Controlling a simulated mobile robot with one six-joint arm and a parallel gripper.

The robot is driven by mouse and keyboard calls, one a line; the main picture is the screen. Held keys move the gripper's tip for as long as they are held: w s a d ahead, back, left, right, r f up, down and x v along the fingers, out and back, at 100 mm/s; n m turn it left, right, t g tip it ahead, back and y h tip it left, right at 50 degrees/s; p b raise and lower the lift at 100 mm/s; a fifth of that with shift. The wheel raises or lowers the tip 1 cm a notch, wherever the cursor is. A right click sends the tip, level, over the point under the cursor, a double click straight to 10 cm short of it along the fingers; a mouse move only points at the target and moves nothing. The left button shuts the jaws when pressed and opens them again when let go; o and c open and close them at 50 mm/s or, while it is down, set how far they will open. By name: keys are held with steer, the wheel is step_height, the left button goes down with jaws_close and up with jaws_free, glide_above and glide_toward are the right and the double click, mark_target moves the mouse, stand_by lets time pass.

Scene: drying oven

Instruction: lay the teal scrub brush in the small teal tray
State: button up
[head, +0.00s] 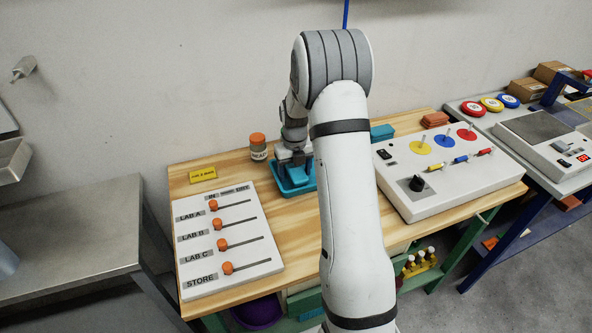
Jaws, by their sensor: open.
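The small teal tray (294,192) lies on the wooden table, left of my arm's large white link. My gripper (294,162) points down right over the tray and is open. A darker blue-teal piece (296,176) shows in the tray just under the fingers; it may be the scrub brush, but the gripper hides most of it. I cannot tell whether the fingers touch it. A teal block (381,132) lies on the table to the right of my arm; its kind is unclear.
A jar with an orange lid (258,147) stands close behind the tray on the left. A white slider panel (228,240) lies at front left, a yellow label (203,174) behind it. A white control box (447,168) stands on the right. Bare wood shows between panel and arm.

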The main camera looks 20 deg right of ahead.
mark_target(295, 168)
step_height(295, 168, up, 11)
steer(key=s+a+r+n, duration=0.4)
steer(key=s+r+n, duration=0.3)
steer(key=n, duration=0.2)
steer(key=s+a+n+t, duration=0.1)
steer(key=s+a+n, duration=0.2)
steer(key=s+n, duration=0.8)
steer(key=s+a+r+n+t, duration=0.1)
steer(key=s+a+n, duration=0.2)
steer(key=s+n, duration=0.8)
steer(key=n+b, duration=0.1)
steer(key=n, duration=0.4)
steer(key=shift+s+r+t, duration=0.25)
steer(key=shift+s+t, duration=0.1)
steer(key=shift+t, duration=0.05)
